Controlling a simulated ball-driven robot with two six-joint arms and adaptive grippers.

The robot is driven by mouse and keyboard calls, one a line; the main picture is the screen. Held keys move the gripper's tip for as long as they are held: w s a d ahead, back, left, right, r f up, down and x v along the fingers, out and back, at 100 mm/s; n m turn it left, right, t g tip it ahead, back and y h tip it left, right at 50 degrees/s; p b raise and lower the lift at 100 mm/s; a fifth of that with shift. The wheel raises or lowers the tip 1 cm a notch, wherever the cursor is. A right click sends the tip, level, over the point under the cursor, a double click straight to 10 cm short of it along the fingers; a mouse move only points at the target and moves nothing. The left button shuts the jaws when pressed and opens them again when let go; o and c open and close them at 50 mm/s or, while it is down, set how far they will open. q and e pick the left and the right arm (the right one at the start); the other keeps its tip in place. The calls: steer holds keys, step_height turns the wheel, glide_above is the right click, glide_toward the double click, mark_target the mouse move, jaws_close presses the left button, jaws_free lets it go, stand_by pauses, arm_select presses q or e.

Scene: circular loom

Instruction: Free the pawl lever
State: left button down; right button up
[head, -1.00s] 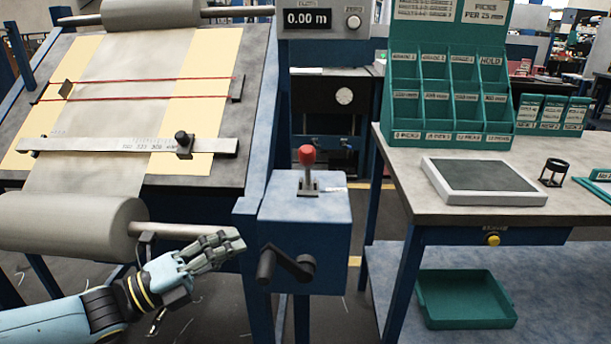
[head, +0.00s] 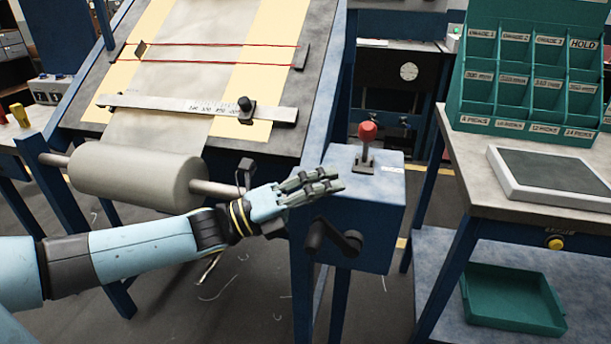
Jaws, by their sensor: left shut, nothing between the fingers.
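The lever with a red knob (head: 367,132), which I take for the pawl lever, stands upright on top of the blue box (head: 375,215). A small white label lies beside its base. My left gripper (head: 335,181) is shut and empty. It points right, in front of the box's upper left edge, to the left of and below the red knob. I cannot tell whether it touches the box. A black crank handle (head: 335,240) sits on the box's front, just below the gripper. My right gripper is not in view.
The cloth roller (head: 140,178) and sloped board with a metal ruler (head: 195,107) are at the left. On the right, a table (head: 470,190) holds a green pigeonhole rack (head: 520,125) and a grey pad (head: 560,172). A green tray (head: 515,300) lies on the lower shelf.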

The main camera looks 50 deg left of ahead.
mark_target(360, 128)
arm_select(q)
steer(key=w, duration=0.1)
steer(key=w+r+p, duration=0.1)
steer(key=w, duration=0.1)
steer(key=w+d+r, duration=0.1)
steer(key=w, duration=0.1)
steer(key=shift+w+r, duration=0.15)
steer(key=shift+r, duration=0.1)
steer(key=shift+w+a+r, duration=0.25)
steer(key=shift+w, duration=0.3)
steer(key=shift+p, duration=0.35)
steer(key=shift+w+a+r+n+g+y+p, duration=0.1)
steer(key=shift+w+r+n+g+y+p, duration=0.1)
steer(key=shift+r+n+p, duration=0.35)
steer(key=shift+w+a+r+n+g+y+p, duration=0.15)
steer(key=shift+r+n+y+p, duration=0.1)
steer(key=shift+p, duration=0.5)
steer(key=w+r+n+p, duration=0.1)
steer(key=p, duration=0.1)
steer(key=w+a+r+n+g+y+p, duration=0.1)
steer(key=p, duration=0.1)
steer(key=shift+r+n, duration=0.1)
steer(key=shift+n, duration=0.3)
steer(key=w+a+r+n, duration=0.1)
steer(key=w+a, duration=0.3)
steer(key=w, duration=0.2)
steer(key=shift+n+g+p, duration=0.3)
steer(key=shift+g, duration=0.15)
